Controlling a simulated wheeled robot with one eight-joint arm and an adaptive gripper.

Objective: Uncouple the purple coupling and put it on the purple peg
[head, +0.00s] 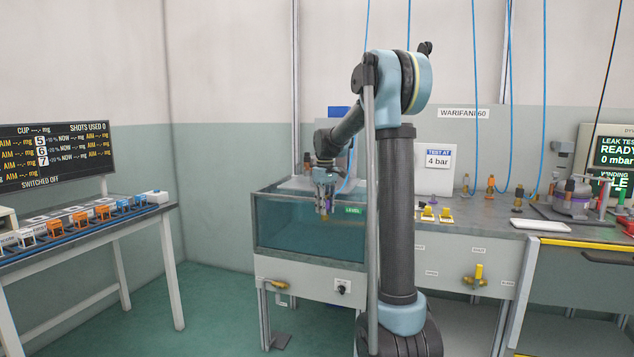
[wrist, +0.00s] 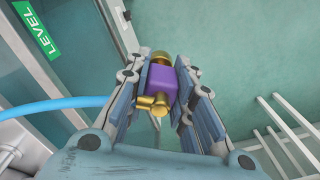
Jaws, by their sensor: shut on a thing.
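My gripper (head: 325,208) is over the glass-walled water tank (head: 290,232) in the head view, pointing down. It is shut on the purple coupling (wrist: 162,83), a purple block with brass ends, which sits between both finger pads (wrist: 160,80) in the wrist view. The coupling also shows as a small purple patch between the fingers in the head view (head: 325,203). A blue hose (wrist: 60,110) runs in from the left in the wrist view; its end is hidden behind my gripper, so I cannot tell if it joins the coupling. I cannot make out the purple peg for certain.
A green LEVEL label (wrist: 42,35) is on the tank side. The bench right of my arm holds yellow fittings (head: 428,213), a white tray (head: 540,226) and a compressor (head: 572,200). Several blue hoses (head: 508,100) hang above the bench. A white rack (wrist: 275,140) lies at lower right.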

